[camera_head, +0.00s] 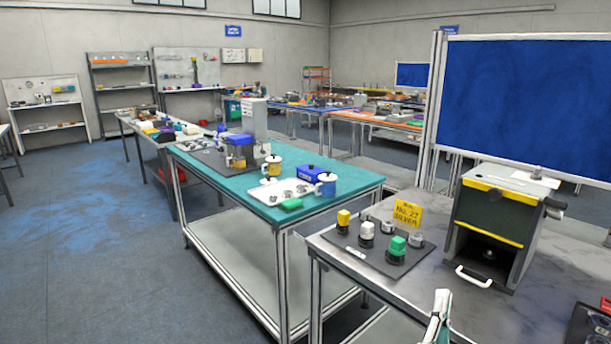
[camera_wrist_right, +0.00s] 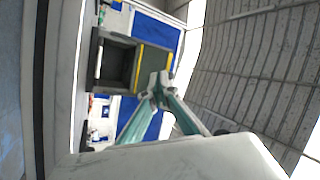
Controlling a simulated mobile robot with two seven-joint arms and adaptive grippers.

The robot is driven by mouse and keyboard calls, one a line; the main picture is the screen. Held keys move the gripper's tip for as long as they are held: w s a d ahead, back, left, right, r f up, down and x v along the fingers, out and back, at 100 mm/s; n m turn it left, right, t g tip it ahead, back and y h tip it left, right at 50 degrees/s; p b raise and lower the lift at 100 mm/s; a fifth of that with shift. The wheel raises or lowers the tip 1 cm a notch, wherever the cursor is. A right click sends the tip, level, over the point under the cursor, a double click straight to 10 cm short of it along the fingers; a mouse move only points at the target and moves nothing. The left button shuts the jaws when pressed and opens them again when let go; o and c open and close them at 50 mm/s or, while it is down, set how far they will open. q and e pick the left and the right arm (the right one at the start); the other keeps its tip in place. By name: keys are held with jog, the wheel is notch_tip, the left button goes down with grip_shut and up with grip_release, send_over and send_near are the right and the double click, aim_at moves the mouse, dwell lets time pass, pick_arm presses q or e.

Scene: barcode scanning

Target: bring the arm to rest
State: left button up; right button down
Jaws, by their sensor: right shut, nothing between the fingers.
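My right gripper (camera_head: 440,302) shows at the bottom of the head view, in front of the grey marble-look table (camera_head: 400,285). Its white and teal fingers point up and look closed. In the right wrist view the fingertips of my right gripper (camera_wrist_right: 158,84) meet, with nothing between them. A dark grey box with yellow edges and an open front (camera_head: 482,226) stands on the table, behind and right of the gripper. The box also shows in the wrist view (camera_wrist_right: 153,62), beyond the fingertips and apart from them. My left gripper is in neither view.
A dark mat (camera_head: 385,262) with several small coloured pieces and a yellow sign (camera_head: 407,213) lie left of the box. A white handle (camera_head: 474,277) sticks out in front of the box. A blue panel (camera_head: 530,105) stands behind. A teal-topped table (camera_head: 230,190) stands left.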

jog(key=s+a+f+n+g+y, duration=0.1)
jog(key=s+a+f+n+y, duration=0.35)
jog(key=f+n+y, duration=0.3)
jog(key=s+a+f+n+g+y, duration=0.1)
jog(key=s+a+f+n+y, duration=0.2)
jog(key=a+f+n+y, duration=0.45)
jog(key=s+d+f+n+g+h, duration=0.1)
jog(key=s+d+f+n+g, duration=0.1)
jog(key=s+f, duration=0.4)
jog(key=s+d+f+n+g+h, duration=0.1)
jog(key=s+f+n+g, duration=0.3)
jog(key=f, duration=0.8)
jog(key=s+d+g, duration=0.1)
jog(key=s, duration=0.1)
jog(key=shift+s+f, duration=0.25)
jog(key=shift+s, duration=0.15)
jog(key=shift+w, duration=0.1)
